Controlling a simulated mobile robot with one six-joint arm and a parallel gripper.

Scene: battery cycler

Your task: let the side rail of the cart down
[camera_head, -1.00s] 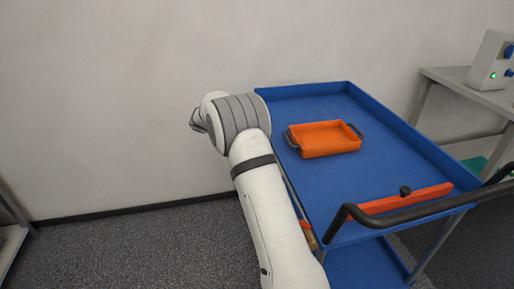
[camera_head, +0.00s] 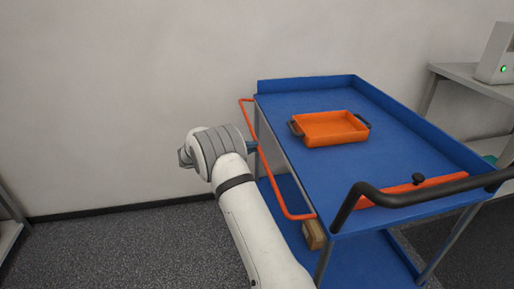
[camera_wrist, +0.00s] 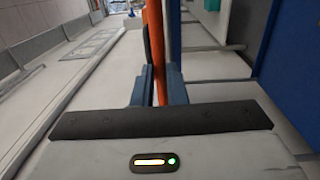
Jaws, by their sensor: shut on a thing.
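The cart's side rail (camera_head: 272,182) is a thin orange bar with bent ends along the left long side of the blue cart (camera_head: 388,150). It stands out to the left of the tray edge, apart from it along most of its length. My gripper (camera_head: 254,147) is shut on the rail near its middle, reaching it from the left. In the wrist view the orange rail (camera_wrist: 154,50) runs between the two dark fingers (camera_wrist: 154,88). The finger contact is partly hidden by my wrist in the head view.
An orange tray (camera_head: 330,129) with dark handles sits on the cart top. A black push handle (camera_head: 420,196) and an orange bar with a knob are at the near end. Floor left of the cart is clear.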

